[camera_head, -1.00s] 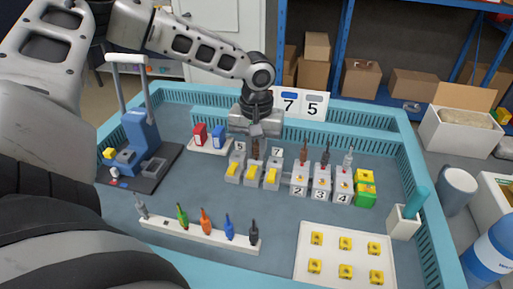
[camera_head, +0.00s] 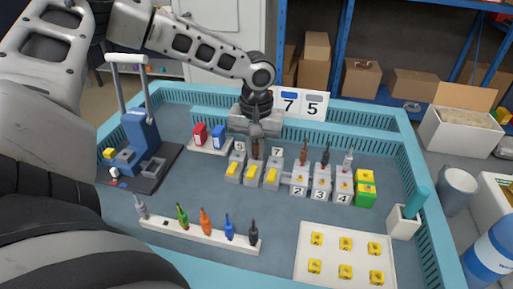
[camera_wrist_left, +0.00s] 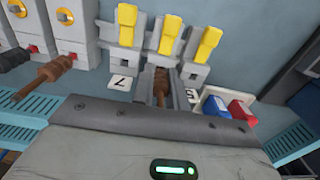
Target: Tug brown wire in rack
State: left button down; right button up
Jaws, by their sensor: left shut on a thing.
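A brown wire (camera_head: 256,152) stands up from the middle of the grey terminal blocks with yellow levers (camera_head: 253,171). My left gripper (camera_head: 256,138) comes down from above and is shut on this wire's upper part. The left wrist view shows the brown wire (camera_wrist_left: 160,83) between the fingers (camera_wrist_left: 160,92), running toward the middle yellow-lever block (camera_wrist_left: 163,62). Its lower end is partly hidden by the fingers and block. A second brown wire (camera_head: 303,154) stands in the block numbered 2 (camera_head: 299,180). My right gripper is not in view.
Blocks 3 and 4 (camera_head: 342,184) and a green-yellow block (camera_head: 365,188) stand to the right. A red and a blue box (camera_head: 217,138) are close on the left. A white strip (camera_head: 190,235) with coloured wires lies in front. A "7 5" sign (camera_head: 303,104) stands behind.

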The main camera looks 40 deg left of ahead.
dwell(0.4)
pick_arm(q)
jog(key=c, duration=0.9)
grip_release()
jog(key=shift+f, duration=0.1)
notch_tip(320, 180, up, 8)
jog(key=p, duration=0.5)
jog(key=shift+f+p, duration=0.15)
jog(key=shift+p, duration=0.15)
jog(key=shift+f, duration=0.1)
